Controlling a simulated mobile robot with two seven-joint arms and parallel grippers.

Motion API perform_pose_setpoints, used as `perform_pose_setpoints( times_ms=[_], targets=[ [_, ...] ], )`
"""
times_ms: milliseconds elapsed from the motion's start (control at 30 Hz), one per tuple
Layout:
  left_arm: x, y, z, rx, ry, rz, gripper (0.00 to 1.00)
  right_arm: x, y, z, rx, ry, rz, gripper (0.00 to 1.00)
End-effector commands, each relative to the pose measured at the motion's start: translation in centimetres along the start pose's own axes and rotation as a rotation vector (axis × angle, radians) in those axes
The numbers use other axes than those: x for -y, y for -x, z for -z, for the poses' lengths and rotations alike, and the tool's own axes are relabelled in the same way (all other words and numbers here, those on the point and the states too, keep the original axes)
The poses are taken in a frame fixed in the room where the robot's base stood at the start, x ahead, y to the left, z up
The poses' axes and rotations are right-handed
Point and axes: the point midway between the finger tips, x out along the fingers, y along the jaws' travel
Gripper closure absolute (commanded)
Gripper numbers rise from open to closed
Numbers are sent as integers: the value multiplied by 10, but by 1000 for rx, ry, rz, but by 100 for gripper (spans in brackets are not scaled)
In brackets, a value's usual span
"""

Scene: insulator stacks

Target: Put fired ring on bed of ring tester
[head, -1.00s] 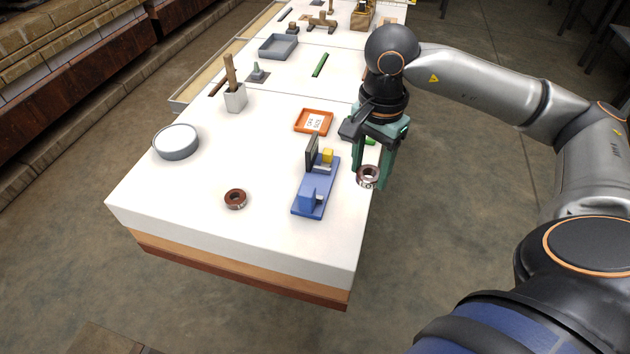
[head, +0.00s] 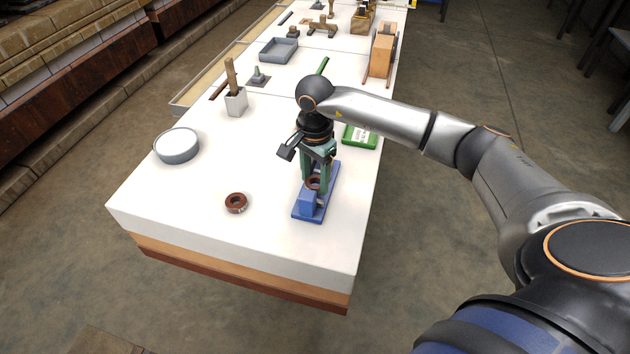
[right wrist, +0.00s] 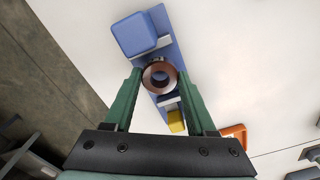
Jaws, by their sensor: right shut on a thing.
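My right gripper (head: 316,178) is shut on a brown ring (head: 314,183) and holds it over the blue ring tester (head: 310,214). In the right wrist view the ring (right wrist: 160,77) sits between the green fingertips, above the tester's bed, between the blue block (right wrist: 134,35) and the yellow part (right wrist: 176,121). I cannot tell whether the ring touches the bed. In the head view the arm hides the back of the tester. A second brown ring (head: 236,203) lies flat on the table, left of the tester. My left gripper is not in view.
The white table (head: 180,215) is clear around the second ring. A round grey-rimmed tub (head: 177,147) stands at the left. A green tray (head: 360,137) lies behind the arm at the right edge. An orange tray (right wrist: 235,136) shows in the right wrist view.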

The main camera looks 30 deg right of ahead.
Motion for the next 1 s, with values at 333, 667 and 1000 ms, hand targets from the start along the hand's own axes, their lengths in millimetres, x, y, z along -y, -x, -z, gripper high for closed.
perform_pose_setpoints(
  times_ms=[333,667,1000],
  targets=[
    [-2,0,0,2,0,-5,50,0,-14,0,0,1,1,98],
    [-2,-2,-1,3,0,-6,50,-1,-17,0,0,1,0,21],
    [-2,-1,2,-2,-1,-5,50,0,-15,0,0,1,1,14]
  ],
)
